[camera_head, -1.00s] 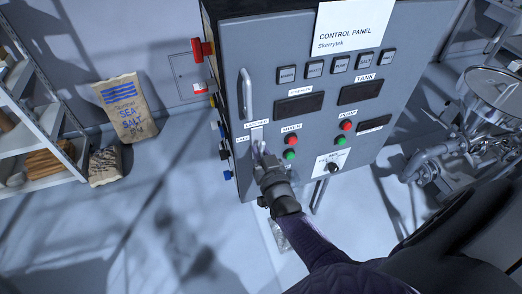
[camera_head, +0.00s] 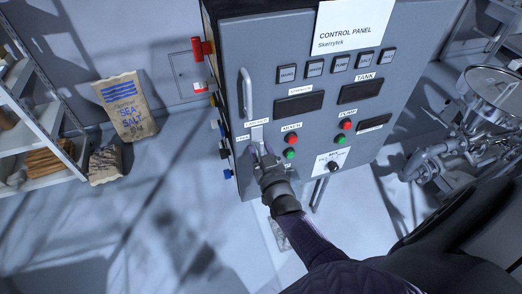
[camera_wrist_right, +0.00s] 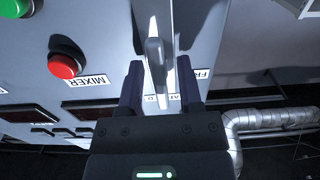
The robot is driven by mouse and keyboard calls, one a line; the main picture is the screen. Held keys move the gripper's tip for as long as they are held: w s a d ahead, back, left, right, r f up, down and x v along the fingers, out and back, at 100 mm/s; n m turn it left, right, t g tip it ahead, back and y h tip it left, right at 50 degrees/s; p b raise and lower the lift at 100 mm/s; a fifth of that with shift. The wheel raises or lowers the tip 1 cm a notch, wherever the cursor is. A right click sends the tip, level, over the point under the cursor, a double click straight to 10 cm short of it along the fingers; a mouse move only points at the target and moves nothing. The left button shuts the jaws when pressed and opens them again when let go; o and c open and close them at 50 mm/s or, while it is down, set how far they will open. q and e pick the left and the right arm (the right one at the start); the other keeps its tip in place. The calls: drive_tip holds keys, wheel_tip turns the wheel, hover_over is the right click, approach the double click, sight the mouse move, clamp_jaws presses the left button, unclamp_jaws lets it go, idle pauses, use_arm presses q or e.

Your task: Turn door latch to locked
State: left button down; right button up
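The door latch (camera_head: 257,135) is a small light-grey lever on a pale plate at the left side of the grey control cabinet door, below the long vertical handle. A label sits above it and a FREE label to its left. In the right wrist view the latch lever (camera_wrist_right: 155,60) stands nearly upright in the picture, its narrow end toward a partly covered label. My right gripper (camera_head: 260,151) is at the latch. Its dark fingers (camera_wrist_right: 160,85) are apart, one on each side of the lever, with visible gaps. My left gripper is not in view.
The door handle (camera_head: 246,94) rises just above the latch. Red and green MIXER buttons (camera_head: 291,146) are close to its right. A salt sack (camera_head: 128,108) and shelves stand left. Open floor lies between.

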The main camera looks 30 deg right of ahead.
drive_tip(key=shift+o, duration=0.3)
drive_tip(key=v, duration=1)
drive_tip(key=shift+p, duration=0.35)
drive_tip(key=s+a+f+n+g+y+b, duration=0.1)
drive_tip(key=s+a+f+g+b, duration=0.3)
drive_tip(key=f, duration=0.6)
drive_tip(key=s+f+n+g+y+b, duration=0.1)
drive_tip(key=f+y+b, duration=0.1)
drive_tip(key=f+b, duration=0.6)
drive_tip(key=s+a+f+n+g+y+b, duration=0.1)
drive_tip(key=s+f+g+b, duration=0.15)
drive_tip(key=f, duration=0.95)
drive_tip(key=s+f+n+g+b, duration=0.2)
drive_tip(key=s+f+g+b, duration=0.7)
drive_tip(key=s+f, duration=1.2)
wheel_tip(320, 180, down, 2)
drive_tip(key=b, duration=0.4)
drive_tip(key=shift+s+d+f, duration=0.2)
drive_tip(key=shift+s+d, duration=0.05)
drive_tip(key=shift+s, duration=0.1)
